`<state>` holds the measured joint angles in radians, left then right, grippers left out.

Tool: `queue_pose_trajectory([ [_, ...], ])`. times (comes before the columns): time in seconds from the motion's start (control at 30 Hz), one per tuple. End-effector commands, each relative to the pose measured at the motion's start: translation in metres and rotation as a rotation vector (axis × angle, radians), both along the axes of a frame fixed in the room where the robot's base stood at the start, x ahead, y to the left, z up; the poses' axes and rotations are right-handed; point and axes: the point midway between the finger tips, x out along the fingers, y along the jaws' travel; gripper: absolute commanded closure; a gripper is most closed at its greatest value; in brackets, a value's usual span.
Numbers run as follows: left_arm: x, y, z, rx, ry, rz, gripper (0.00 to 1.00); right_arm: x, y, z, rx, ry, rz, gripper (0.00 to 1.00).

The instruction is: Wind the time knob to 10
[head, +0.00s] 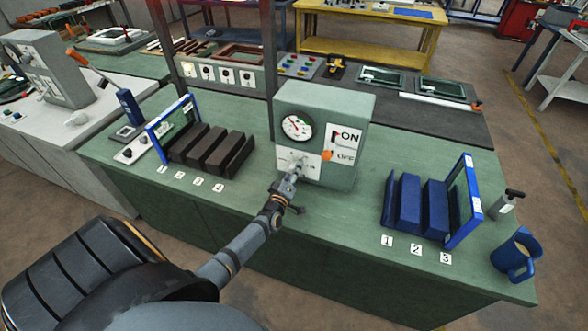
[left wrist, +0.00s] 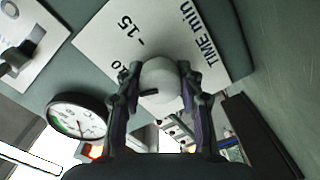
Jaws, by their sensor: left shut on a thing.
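The time knob (left wrist: 161,82) is round and pale, on a white label plate (left wrist: 100,38) marked "TIME min" with "15" and a partly hidden "10" at its left in the left wrist view. A short black mark shows on the knob's lower left edge. My left gripper (left wrist: 160,84) has one finger on each side of the knob and is shut on it. In the head view my left gripper (head: 293,172) reaches the lower front of the green control box (head: 347,108) and hides most of the knob. My right gripper is not in view.
The box carries a round gauge (head: 297,127) and an orange-handled ON/OFF switch (head: 328,155). Dark slotted blocks (head: 207,150) stand to the left. A blue rack (head: 420,207), a blue frame (head: 466,205) and a blue mug (head: 516,256) stand to the right. The bench front between is clear.

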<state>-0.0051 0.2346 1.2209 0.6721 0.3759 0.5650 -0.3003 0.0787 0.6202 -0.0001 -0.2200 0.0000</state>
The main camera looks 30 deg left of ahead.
Motion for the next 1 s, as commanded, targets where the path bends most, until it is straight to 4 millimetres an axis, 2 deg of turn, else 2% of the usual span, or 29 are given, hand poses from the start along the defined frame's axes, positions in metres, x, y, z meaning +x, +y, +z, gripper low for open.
queue_pose_trajectory([
  [0.33,-0.0005,-0.0003,-0.0010,0.141,0.037,0.000,0.94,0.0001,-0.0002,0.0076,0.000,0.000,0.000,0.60],
  [0.9,-0.0008,-0.0003,-0.0023,0.170,0.045,-0.001,0.94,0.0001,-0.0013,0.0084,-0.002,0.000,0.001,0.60],
  [0.93,-0.0008,-0.0003,-0.0023,0.170,0.045,-0.001,0.61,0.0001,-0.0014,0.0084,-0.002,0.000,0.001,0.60],
  [1.0,-0.0008,-0.0003,-0.0021,0.170,0.045,-0.001,0.52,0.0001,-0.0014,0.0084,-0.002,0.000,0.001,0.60],
])
